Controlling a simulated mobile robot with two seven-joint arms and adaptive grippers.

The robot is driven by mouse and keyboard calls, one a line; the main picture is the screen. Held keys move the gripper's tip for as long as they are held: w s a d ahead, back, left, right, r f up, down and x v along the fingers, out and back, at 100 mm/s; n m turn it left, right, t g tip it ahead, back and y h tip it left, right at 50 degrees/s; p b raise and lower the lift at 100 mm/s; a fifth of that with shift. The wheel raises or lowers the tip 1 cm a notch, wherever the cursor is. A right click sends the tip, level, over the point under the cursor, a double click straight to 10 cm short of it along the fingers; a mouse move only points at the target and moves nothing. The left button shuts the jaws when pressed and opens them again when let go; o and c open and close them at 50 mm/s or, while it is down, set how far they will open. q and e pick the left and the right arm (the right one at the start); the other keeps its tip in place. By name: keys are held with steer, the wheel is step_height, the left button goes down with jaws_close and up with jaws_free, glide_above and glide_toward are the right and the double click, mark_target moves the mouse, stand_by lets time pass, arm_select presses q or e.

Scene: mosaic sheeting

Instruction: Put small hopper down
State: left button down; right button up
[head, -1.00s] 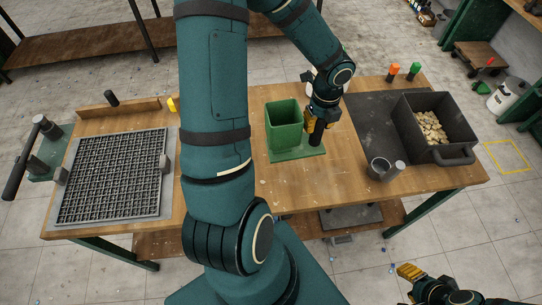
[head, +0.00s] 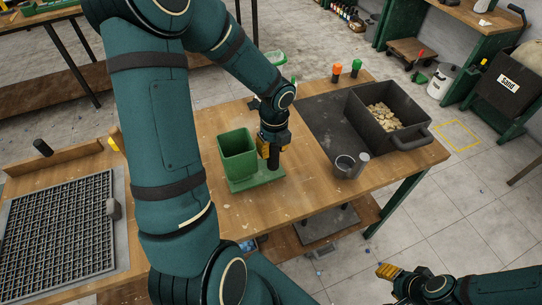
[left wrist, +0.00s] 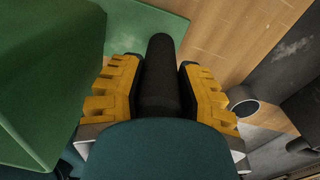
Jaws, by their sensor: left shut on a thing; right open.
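The small hopper is a green open-topped box (head: 237,152) on a flat green base plate (head: 250,181) with a black upright handle. It is upright at the middle of the wooden workbench (head: 215,118); its plate looks on the top or very close to it, and I cannot tell if there is a gap. My left gripper (head: 272,150) is shut on the handle (left wrist: 158,75), just right of the box. In the left wrist view the yellow fingers lie on both sides of the handle, and the box (left wrist: 45,75) is at left. My right gripper (head: 386,272) is open and empty, low at right.
A dark mat (head: 318,118) lies right of the hopper, bearing a dark bin (head: 412,138) of pale pieces. A metal cup (head: 345,166) stands near the front edge. A mesh sheet (head: 55,235) lies at left. Bare wood surrounds the hopper.

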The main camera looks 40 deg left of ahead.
arm_select(q)
step_height(320, 180, down, 3)
steer(key=shift+f+b, duration=0.15)
steer(key=shift+b, duration=0.2)
steer(key=c, duration=0.7)
jaws_free()
steer(key=shift+f, duration=0.1)
step_height(320, 180, up, 12)
steer(key=p, duration=0.2)
steer(key=shift+w+d+r+p, duration=0.1)
steer(key=shift+w+r+p, duration=0.1)
steer(key=shift+p, duration=0.2)
